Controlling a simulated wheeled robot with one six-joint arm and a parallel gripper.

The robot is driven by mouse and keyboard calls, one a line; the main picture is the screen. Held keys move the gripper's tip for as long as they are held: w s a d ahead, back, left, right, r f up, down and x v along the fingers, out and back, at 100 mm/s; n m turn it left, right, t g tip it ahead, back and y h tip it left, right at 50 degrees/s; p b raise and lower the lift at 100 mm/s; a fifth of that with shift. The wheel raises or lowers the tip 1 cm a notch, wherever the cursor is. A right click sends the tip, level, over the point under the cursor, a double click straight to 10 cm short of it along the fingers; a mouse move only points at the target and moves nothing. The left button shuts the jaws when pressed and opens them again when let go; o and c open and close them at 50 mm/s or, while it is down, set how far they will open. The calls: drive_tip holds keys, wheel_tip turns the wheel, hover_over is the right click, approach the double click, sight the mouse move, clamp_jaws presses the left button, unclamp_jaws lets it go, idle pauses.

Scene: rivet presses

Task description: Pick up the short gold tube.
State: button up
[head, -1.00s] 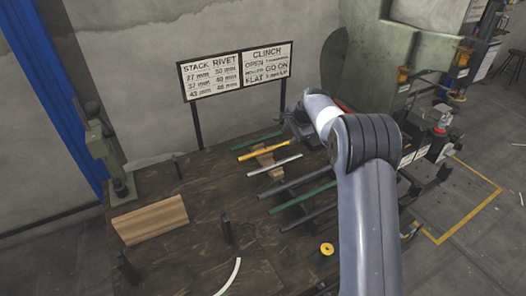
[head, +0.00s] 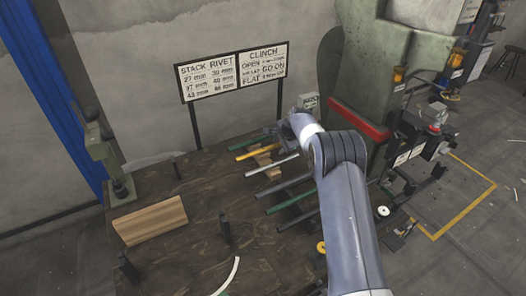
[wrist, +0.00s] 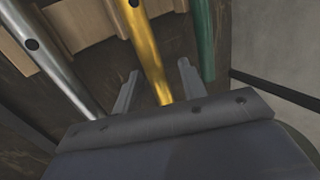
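The short gold tube (head: 252,152) lies on a wooden rest on the dark workbench, between a green tube and a silver tube. In the wrist view the gold tube (wrist: 147,50) runs down the middle, with a dark hole near its top. My gripper (wrist: 157,80) is open, with one finger on each side of the gold tube's line. The fingers do not visibly press on it, and I cannot tell how far above it they are.
A silver tube (wrist: 52,62) lies left of the gold one and a green tube (wrist: 203,40) right of it in the wrist view. More tubes lie nearer on the bench. A green press (head: 385,75) stands at the right, and a sign (head: 208,78) stands behind the bench.

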clamp_jaws()
idle(0.4)
